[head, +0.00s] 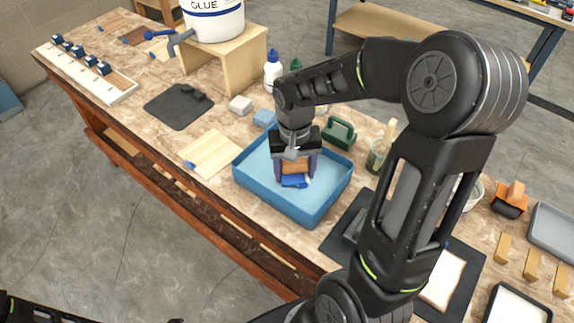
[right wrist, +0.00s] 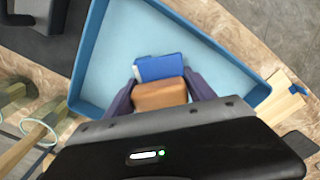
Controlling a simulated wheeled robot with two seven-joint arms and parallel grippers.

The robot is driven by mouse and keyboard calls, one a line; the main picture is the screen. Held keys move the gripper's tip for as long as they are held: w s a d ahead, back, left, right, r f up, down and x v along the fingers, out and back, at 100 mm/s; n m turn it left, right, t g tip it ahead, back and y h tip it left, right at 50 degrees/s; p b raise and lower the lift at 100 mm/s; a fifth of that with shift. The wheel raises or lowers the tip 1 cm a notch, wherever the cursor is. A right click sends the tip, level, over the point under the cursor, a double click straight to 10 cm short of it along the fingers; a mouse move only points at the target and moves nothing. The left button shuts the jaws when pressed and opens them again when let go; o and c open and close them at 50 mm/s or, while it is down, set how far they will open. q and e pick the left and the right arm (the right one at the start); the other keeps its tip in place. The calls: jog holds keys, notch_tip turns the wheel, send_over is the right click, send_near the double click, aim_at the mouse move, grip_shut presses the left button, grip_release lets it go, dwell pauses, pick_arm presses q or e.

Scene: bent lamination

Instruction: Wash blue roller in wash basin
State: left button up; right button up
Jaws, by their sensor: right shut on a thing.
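The blue wash basin (head: 318,206) sits on the workbench with light blue water or a light blue floor inside. My right gripper (head: 296,172) is over the basin, pointing down, and is shut on the roller. The roller's blue part (head: 294,182) and orange-brown wooden part show between the fingers, low inside the basin. In the right wrist view the blue roller (right wrist: 160,67) and the brown block (right wrist: 160,94) lie between the purple fingers (right wrist: 161,100). Whether the roller touches the basin floor is hard to tell. My left gripper is not in view.
A wooden board (head: 209,153) lies to the left. A glue bucket (head: 213,20) stands on a wooden stand. A dark mat (head: 178,106) lies further left.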

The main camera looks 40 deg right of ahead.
dwell(0.4)
jog(key=shift+w+a, duration=0.3)
jog(key=shift+w, duration=0.65)
jog(key=shift+w+a, duration=0.25)
jog(key=shift+w, duration=0.7)
jog(key=shift+w+a, duration=0.3)
jog(key=shift+w, duration=0.65)
jog(key=shift+s+d, duration=0.3)
jog(key=shift+s, duration=0.7)
jog(key=shift+s+d, duration=0.25)
jog(key=shift+s, duration=0.7)
jog(key=shift+s+d, duration=0.3)
jog(key=shift+s, duration=0.7)
jog(key=shift+r, duration=0.1)
jog(key=shift+w+a+r+p, duration=0.15)
jog(key=shift+w+r+p, duration=0.35)
jog(key=shift+r+p, duration=0.4)
jog(key=shift+w+a+r+p, duration=0.15)
jog(key=shift+w+r+p, duration=0.35)
jog(key=shift+r, duration=0.65)
jog(key=shift+w+a+r+p, duration=0.15)
jog(key=shift+w+r+p, duration=0.3)
jog(key=shift+r+p, duration=0.5)
